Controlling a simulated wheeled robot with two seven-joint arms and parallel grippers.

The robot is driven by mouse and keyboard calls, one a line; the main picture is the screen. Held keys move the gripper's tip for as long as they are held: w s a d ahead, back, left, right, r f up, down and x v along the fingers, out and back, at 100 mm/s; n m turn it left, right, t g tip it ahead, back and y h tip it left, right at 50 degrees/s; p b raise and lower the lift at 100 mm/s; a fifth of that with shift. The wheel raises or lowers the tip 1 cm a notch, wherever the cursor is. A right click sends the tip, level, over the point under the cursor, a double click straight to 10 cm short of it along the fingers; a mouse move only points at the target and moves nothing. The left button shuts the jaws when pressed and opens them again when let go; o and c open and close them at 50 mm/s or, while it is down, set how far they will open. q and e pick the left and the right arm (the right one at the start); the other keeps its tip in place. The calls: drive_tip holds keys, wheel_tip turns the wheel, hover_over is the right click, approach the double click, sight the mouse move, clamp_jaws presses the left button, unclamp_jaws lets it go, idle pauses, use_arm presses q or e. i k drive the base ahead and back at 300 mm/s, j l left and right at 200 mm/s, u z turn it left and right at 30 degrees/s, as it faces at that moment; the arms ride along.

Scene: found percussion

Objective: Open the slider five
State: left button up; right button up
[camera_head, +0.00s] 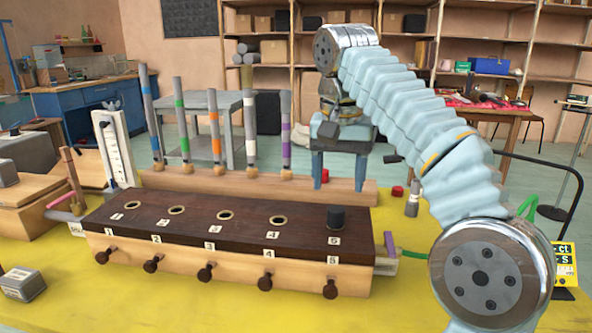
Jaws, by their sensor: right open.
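A long wooden box (225,271) with a dark top (190,230) stands on the yellow table. Its top has a row of round holes numbered 1 to 5, with matching dark knobs along the pale front. The knob of slider five (330,290) is at the right end of the front, beside the label 5. My left gripper is out of view.
Behind the box, a wooden rail (215,183) carries several upright colour-banded sticks. A white slotted upright (116,150) stands left.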

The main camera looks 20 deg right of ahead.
sight(331, 291)
drive_tip(key=k, duration=1.5)
